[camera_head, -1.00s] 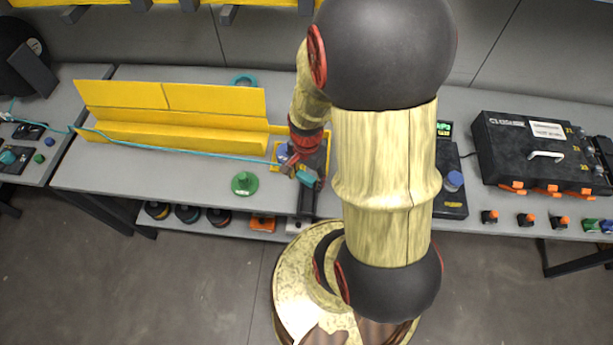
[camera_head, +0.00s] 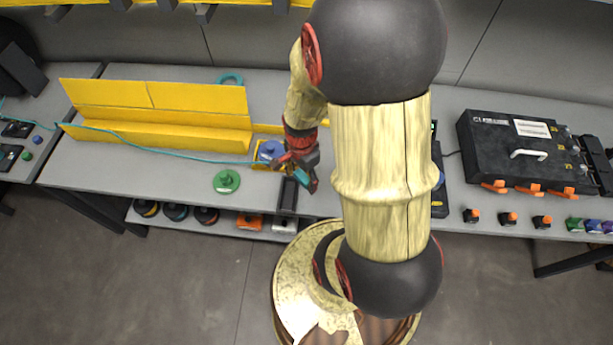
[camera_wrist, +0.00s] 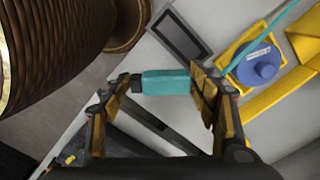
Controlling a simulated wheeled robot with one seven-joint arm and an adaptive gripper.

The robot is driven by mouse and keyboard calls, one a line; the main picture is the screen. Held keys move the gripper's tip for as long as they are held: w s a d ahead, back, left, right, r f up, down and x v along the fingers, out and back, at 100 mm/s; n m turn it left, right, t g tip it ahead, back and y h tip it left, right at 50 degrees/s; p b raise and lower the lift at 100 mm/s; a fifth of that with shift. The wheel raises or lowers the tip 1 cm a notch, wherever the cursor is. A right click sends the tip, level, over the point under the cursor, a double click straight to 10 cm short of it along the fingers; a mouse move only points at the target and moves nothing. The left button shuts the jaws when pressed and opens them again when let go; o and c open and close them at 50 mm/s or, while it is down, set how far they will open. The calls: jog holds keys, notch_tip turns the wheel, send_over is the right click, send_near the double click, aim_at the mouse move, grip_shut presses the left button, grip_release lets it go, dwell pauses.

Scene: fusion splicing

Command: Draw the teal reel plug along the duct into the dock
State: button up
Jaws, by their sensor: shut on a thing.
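My gripper (camera_head: 299,172) is shut on the teal plug (camera_wrist: 166,82), which lies crosswise between the fingers in the wrist view. The plug also shows at the fingertips in the head view (camera_head: 301,175). A teal cable (camera_head: 180,156) runs from the far left, along the front of the yellow duct (camera_head: 150,119), to the gripper area. The gripper is to the right of the duct, near the bench's front edge. A dark rectangular frame (camera_wrist: 180,36) lies near the plug, apart from it; I cannot tell whether it is the dock.
A blue round knob in a yellow holder (camera_wrist: 262,68) stands beside the gripper. A green disc (camera_head: 226,181) sits to the left on the bench. A teal ring (camera_head: 230,77) lies behind the duct. A black case (camera_head: 525,145) stands at right.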

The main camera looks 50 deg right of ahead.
jog(key=w+a+m, duration=0.1)
jog(key=m, duration=0.2)
jog(key=w+f+m, duration=0.1)
jog(key=m, duration=0.2)
jog(key=w+a+m, duration=0.1)
jog(key=m, duration=0.2)
jog(key=shift+w+a+f, duration=0.25)
jog(key=shift+w+a, duration=0.05)
jog(key=shift+w, duration=0.1)
jog(key=shift+f, duration=0.1)
jog(key=shift+w+a+f+b, duration=0.1)
jog(key=shift+w+f+b, duration=0.1)
jog(key=shift+f+b, duration=1.1)
jog(key=shift+w+a+f+b, duration=0.15)
jog(key=shift+f+b, duration=0.7)
jog(key=shift+f, duration=0.75)
jog(key=shift+w+a+f+b, duration=0.1)
jog(key=shift+w+f+b, duration=0.1)
jog(key=shift+f+b, duration=1.1)
jog(key=shift+f, duration=0.7)
jog(key=o, duration=1)
jog(key=shift+o, duration=0.4)
notch_tip(320, 180, up, 12)
